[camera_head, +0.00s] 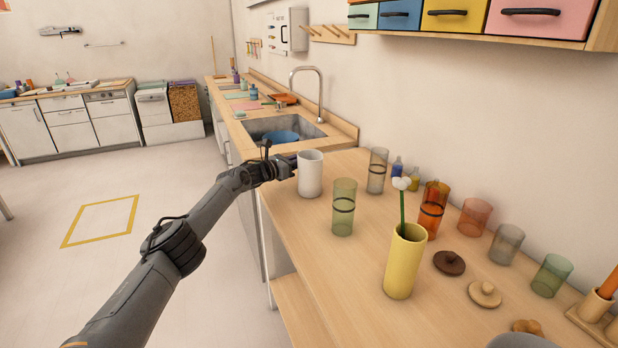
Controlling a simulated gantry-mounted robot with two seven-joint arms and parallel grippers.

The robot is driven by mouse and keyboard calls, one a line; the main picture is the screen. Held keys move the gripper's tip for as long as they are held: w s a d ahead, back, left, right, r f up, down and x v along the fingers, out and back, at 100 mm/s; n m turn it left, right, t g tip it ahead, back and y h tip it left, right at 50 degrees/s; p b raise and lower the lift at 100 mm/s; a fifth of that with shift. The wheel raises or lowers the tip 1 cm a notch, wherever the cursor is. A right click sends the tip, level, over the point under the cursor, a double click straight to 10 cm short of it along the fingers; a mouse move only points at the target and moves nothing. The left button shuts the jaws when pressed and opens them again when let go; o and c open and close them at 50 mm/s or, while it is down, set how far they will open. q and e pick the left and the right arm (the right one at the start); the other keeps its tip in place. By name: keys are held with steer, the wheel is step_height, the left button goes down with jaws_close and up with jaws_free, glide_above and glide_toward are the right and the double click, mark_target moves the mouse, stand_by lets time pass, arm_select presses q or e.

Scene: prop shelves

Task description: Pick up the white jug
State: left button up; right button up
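The white jug (311,176) stands upright at the left edge of the wooden counter, just in front of the sink. My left arm comes in from the lower left. My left gripper (290,164) is at the jug's left side, level with its upper half. The fingertips are small, dark and partly hidden by the jug, so I cannot tell whether they touch it or how far apart they are. My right gripper is not in view.
A green glass (344,208) and a grey glass (377,171) stand right of the jug. A yellow vase (403,263) with a white flower is nearer. The sink (287,130) with a tall faucet (318,95) lies behind. Coloured drawers (455,15) hang above right.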

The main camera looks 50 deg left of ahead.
arm_select(q)
jaws_close()
steer(key=shift+r, duration=0.1)
stand_by(0.4)
steer(key=shift+r+p, duration=0.45)
steer(key=shift+r, duration=0.25)
step_height(320, 180, up, 3)
steer(key=shift+d+r+p, duration=0.1)
steer(key=shift+p, duration=0.8)
steer(key=w+d+r+p, duration=0.4)
steer(key=w+d+r, duration=0.1)
steer(key=d, duration=0.5)
steer(key=shift+w+r, duration=0.3)
steer(key=shift+r, duration=0.4)
